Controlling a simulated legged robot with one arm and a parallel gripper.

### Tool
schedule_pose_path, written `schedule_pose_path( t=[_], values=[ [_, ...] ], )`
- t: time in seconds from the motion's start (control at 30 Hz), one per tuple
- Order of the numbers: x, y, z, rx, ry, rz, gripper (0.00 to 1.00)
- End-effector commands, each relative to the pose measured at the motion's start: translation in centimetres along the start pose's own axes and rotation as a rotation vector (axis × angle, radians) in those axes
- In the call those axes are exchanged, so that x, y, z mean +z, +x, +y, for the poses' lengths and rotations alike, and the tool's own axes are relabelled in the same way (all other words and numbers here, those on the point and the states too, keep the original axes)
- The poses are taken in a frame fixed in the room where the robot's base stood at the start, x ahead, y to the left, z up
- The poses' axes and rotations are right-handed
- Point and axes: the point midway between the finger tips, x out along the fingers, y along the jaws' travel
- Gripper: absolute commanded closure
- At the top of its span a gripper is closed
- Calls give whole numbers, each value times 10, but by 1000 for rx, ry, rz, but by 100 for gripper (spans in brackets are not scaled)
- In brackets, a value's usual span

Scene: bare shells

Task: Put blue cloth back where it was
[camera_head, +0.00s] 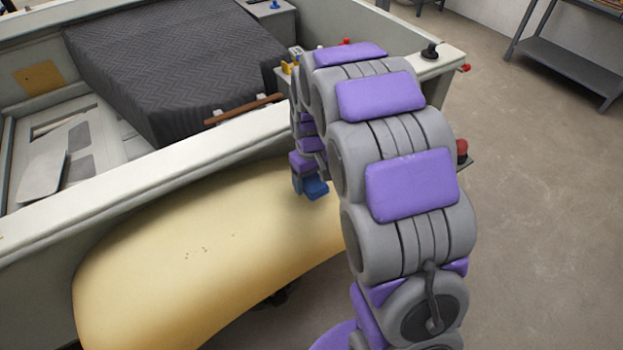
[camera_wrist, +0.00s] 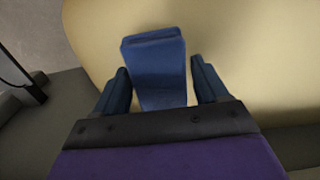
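My gripper (camera_wrist: 160,85) shows two dark blue fingers in the wrist view. Between them is a lighter blue, flat-sided piece (camera_wrist: 154,58) that looks like the folded blue cloth. In the head view the blue piece (camera_head: 316,187) is small at the end of my arm, in front of the pale yellow curved surface (camera_head: 190,245). It seems to be above or close against that surface; the gap is hard to tell.
A white-walled shell (camera_head: 150,165) runs behind the yellow surface. A dark quilted block (camera_head: 170,60) sits inside it. A white ledge (camera_head: 445,57) bears a black knob. A grey shelf (camera_head: 570,60) stands back right. Concrete floor on the right is open.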

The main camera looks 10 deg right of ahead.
Motion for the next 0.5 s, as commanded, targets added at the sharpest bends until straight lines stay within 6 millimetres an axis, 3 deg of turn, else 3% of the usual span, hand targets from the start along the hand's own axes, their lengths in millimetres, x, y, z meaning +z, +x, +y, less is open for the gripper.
schedule_pose_path(
  t=[0.2,0.5],
  values=[
    [0,0,0,-1,-1,0,7],
    [1,-2,3,-3,0,2,7]
  ],
)
